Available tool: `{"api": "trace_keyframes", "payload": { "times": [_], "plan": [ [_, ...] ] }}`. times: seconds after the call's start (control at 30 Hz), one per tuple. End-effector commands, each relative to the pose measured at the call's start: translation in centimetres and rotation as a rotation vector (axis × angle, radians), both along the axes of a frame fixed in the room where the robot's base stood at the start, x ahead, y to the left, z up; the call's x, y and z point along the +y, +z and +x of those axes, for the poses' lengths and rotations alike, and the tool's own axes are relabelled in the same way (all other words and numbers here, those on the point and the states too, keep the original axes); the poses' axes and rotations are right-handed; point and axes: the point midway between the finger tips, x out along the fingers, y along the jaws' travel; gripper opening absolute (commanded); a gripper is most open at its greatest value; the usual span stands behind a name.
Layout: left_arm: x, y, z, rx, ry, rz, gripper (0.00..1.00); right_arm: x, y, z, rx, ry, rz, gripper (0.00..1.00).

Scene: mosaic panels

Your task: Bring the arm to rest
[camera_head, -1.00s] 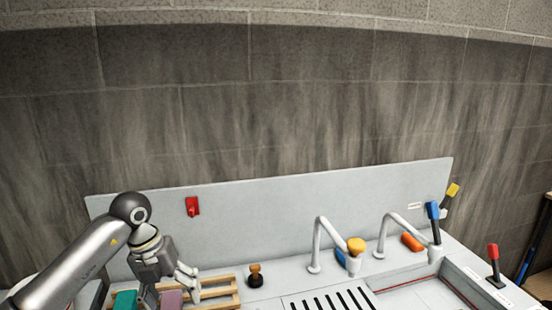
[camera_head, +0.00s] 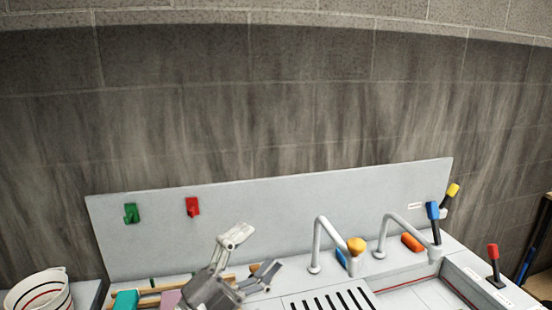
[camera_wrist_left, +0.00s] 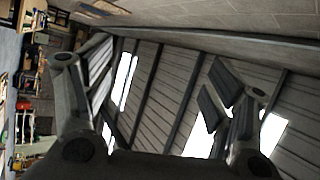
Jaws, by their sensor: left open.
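My left gripper (camera_head: 250,258) is in the lower middle of the head view, in front of the wooden rack and the sink's back panel. Its two fingers are spread apart and nothing is between them. In the left wrist view the two fingers of the same gripper (camera_wrist_left: 158,115) stand wide apart, with only the ceiling and far shelves beyond them. The rest of the left arm is out of the head view. My right gripper is not in view.
A wooden rack (camera_head: 148,302) holds a teal block (camera_head: 126,300) and a pink block (camera_head: 171,299). A striped bucket (camera_head: 40,292) stands at left. Green (camera_head: 131,213) and red (camera_head: 193,207) hooks are on the back panel (camera_head: 290,206). Two taps (camera_head: 318,240) and coloured levers stand at right.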

Motion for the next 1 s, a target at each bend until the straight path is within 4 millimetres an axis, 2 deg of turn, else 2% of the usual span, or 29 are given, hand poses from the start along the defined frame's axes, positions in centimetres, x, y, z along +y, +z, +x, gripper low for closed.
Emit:
{"api": "trace_keyframes", "payload": {
  "times": [0.07,0.17,0.27,0.37,0.47,0.5,0.6,0.7,0.8,1.0],
  "plan": [
    [3.0,-0.8,0.7,0.112,0.123,-0.14,0.78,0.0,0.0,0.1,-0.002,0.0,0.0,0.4],
    [7.0,-3.1,1.4,0.272,0.285,-0.285,0.78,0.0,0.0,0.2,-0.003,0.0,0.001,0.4],
    [10.9,-7.0,1.2,0.461,0.444,-0.4,0.78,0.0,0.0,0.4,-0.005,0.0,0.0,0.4],
    [14.2,-12.1,-0.2,0.674,0.594,-0.479,0.78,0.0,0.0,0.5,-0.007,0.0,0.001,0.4],
    [16.6,-17.7,-3.0,0.91,0.73,-0.529,0.78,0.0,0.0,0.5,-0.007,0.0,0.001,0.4],
    [17.3,-20.0,-4.6,1.007,0.779,-0.538,0.78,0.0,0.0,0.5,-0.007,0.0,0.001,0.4],
    [18.2,-24.9,-9.1,1.244,0.879,-0.541,0.78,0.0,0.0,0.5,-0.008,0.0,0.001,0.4],
    [18.4,-28.5,-13.6,1.448,0.945,-0.518,0.78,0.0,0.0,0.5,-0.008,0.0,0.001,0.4],
    [18.1,-30.8,-17.8,1.616,0.985,-0.485,0.78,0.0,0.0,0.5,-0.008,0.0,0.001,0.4],
    [17.2,-33.4,-25.4,1.9,1.022,-0.405,0.78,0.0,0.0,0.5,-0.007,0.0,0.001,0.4]
  ]
}}
